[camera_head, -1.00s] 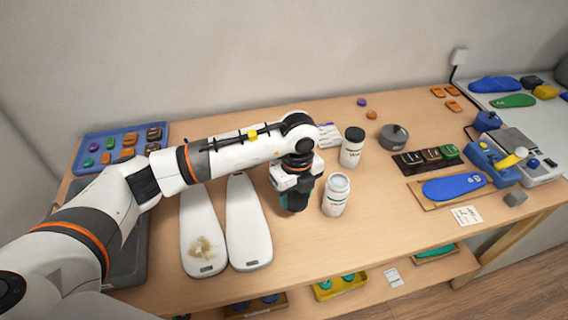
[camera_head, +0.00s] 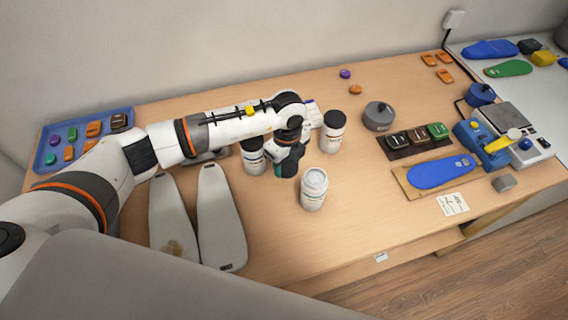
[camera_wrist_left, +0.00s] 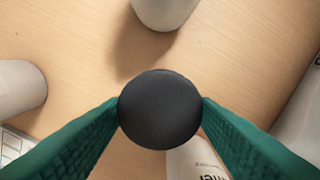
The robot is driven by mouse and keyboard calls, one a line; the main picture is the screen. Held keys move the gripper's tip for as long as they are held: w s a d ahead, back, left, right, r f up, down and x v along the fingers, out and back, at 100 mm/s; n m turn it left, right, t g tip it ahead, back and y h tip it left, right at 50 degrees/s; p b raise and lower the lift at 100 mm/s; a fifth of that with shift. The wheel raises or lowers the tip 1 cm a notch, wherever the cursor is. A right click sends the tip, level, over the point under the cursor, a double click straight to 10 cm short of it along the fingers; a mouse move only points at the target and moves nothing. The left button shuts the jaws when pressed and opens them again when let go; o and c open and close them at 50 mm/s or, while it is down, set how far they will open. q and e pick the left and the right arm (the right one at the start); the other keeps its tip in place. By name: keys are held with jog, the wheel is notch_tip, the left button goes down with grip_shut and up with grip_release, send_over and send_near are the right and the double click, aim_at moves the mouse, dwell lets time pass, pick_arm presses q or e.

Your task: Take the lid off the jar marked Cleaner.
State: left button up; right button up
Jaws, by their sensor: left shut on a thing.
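My left gripper (camera_head: 286,166) points down among several white jars. In the left wrist view its green fingers are shut on a round black lid (camera_wrist_left: 160,109). A white jar with partly hidden label text (camera_wrist_left: 196,160) shows just below the lid; I cannot tell whether the lid touches it. In the head view one jar (camera_head: 253,158) stands left of the gripper, partly covered by my arm. A pale-topped jar without a black lid (camera_head: 312,190) stands in front. A black-lidded jar (camera_head: 332,138) stands to the right. I cannot read which label says Cleaner. My right gripper is not in view.
Two white foot-shaped forms (camera_head: 222,222) lie left of the jars. A blue tray of small parts (camera_head: 50,141) is at the far left. A grey round pot (camera_head: 378,116), dark sample board (camera_head: 400,146) and blue insole (camera_head: 441,172) are to the right. The table's front middle is clear.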

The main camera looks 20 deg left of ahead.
aim_at(287, 164)
pick_arm(q)
jog(key=f, duration=0.3)
jog(key=shift+w+f+p, duration=0.2)
jog(key=shift+f+p, duration=0.05)
jog(key=shift+p, duration=0.15)
jog(key=shift+f, duration=0.35)
jog(key=shift+f, duration=0.15)
jog(key=o, duration=1.1)
jog(key=shift+c, duration=0.2)
